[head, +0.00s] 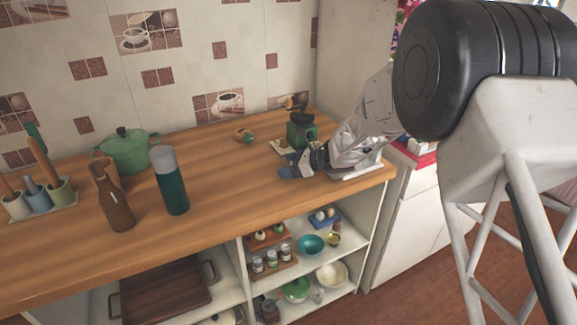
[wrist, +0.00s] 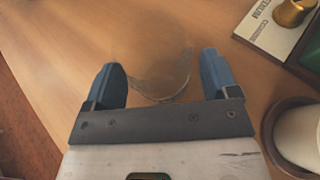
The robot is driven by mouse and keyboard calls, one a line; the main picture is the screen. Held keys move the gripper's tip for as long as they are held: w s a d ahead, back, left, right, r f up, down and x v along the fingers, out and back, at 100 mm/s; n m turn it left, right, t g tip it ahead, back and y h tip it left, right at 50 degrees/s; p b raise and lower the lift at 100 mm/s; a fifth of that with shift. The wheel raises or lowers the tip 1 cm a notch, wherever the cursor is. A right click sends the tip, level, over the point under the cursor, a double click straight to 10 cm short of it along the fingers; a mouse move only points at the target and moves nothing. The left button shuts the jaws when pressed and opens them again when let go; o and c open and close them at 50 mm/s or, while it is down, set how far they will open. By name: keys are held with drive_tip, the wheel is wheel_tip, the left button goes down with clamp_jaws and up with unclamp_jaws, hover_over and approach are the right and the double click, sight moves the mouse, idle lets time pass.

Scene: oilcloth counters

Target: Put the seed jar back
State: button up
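My gripper (head: 288,172) is low over the right end of the wooden counter in the head view. In the wrist view its two blue fingers (wrist: 162,85) are spread wide. A clear, empty-looking glass vessel (wrist: 160,78) shows between and beyond them, over the counter. A small gap seems to show beside the right finger; contact is not clear. I cannot tell whether this glass is the seed jar, and I cannot make it out in the head view. Several small jars with pale lids (head: 271,257) stand on a wooden rack in the shelf below.
A green grinder (head: 301,133) stands behind my gripper. A teal bottle (head: 171,182), brown bottle (head: 115,201) and green pot (head: 128,150) stand to the left. Bowls, including a teal one (head: 311,244), fill the shelf. A white cup (wrist: 300,135) is close at right.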

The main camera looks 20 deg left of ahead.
drive_tip(key=shift+r, duration=0.2)
drive_tip(key=v, duration=1.2)
drive_tip(key=shift+f, duration=0.1)
idle(0.8)
